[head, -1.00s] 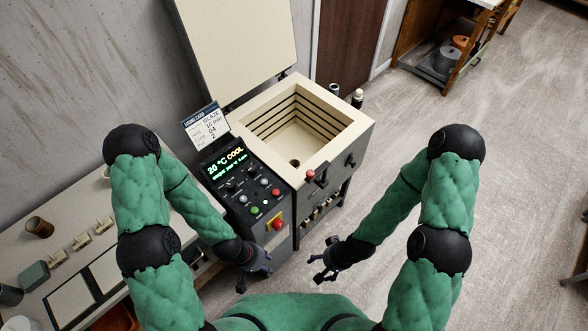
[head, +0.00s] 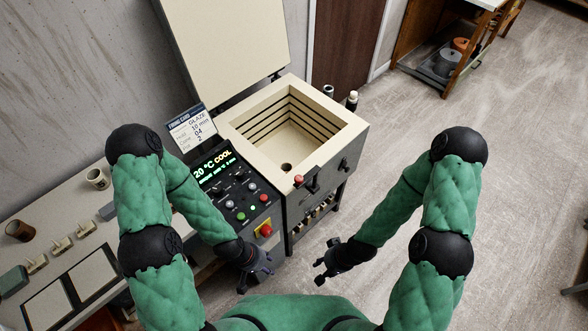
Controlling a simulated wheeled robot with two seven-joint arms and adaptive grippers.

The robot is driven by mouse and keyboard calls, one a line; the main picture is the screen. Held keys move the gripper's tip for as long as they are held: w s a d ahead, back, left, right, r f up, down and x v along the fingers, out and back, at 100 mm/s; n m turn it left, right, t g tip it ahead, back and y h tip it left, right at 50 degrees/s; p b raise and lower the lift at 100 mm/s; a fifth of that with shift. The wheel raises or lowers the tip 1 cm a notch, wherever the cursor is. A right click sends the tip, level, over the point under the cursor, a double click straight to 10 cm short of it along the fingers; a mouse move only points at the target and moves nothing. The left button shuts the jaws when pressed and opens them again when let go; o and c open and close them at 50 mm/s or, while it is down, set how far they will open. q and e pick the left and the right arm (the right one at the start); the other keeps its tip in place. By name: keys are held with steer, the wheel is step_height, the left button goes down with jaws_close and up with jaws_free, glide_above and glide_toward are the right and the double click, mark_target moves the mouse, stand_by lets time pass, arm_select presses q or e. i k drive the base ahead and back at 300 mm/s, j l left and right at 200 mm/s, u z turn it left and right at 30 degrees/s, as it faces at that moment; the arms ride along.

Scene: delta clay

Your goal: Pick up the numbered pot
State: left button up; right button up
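No number can be read on any pot in the head view. A pale cup-shaped pot (head: 97,179) and a brown one (head: 19,230) stand on the worktable at the left; I cannot tell whether either is numbered. My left gripper (head: 262,277) is open and empty in front of the kiln's control box, right of the worktable. My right gripper (head: 320,264) is open and empty over the floor, in front of the kiln. Both are well apart from the pots.
The kiln (head: 350,128) stands open and looks empty, its lid (head: 225,40) raised. Its control box (head: 240,195) reads 20 °C COOL. A firing card (head: 192,128) stands above it. The worktable (head: 62,215) also holds tiles and small pieces.

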mark_target(285, 167)
steer(key=i+l, duration=0.15)
steer(key=l, duration=0.2)
steer(key=i+l, duration=0.2)
steer(key=l, duration=0.15)
steer(key=i+l, duration=0.15)
steer(key=l, duration=0.2)
steer(key=i+l+u, duration=0.1)
steer(key=l, duration=0.25)
steer(key=i+l, duration=0.25)
steer(key=l, duration=0.15)
steer(key=i+l, duration=0.15)
steer(key=l, duration=0.2)
